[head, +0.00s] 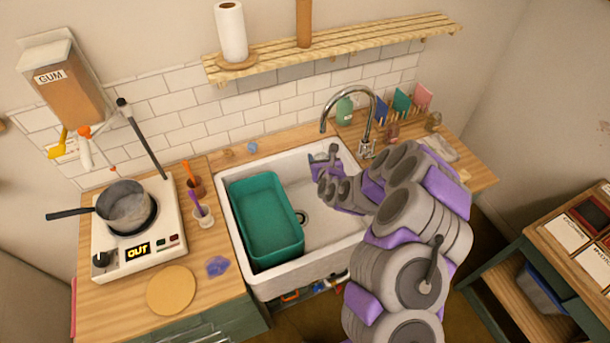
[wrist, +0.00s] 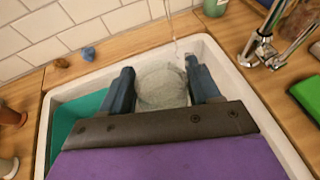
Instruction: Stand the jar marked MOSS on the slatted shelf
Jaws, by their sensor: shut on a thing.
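My gripper (head: 322,160) is over the sink, just below the tap's spout. In the wrist view its two blue fingers (wrist: 160,90) are shut on the sides of a clear, greenish glass jar (wrist: 161,88). No label shows on this jar, so I cannot tell whether it is marked MOSS. In the head view my arm and gripper mostly hide it. The slatted shelf (head: 375,42) is on the wall above the tiles. A white paper roll (head: 231,32) and a brown cylinder (head: 304,22) stand on it.
A teal tub (head: 267,215) fills the left of the white sink (head: 330,243). The tap (head: 367,125) arches beside my gripper. A green bottle (head: 344,108) and colored cards (head: 402,100) stand behind. A hot plate (head: 140,235) with a pot is left. The shelf's right half is clear.

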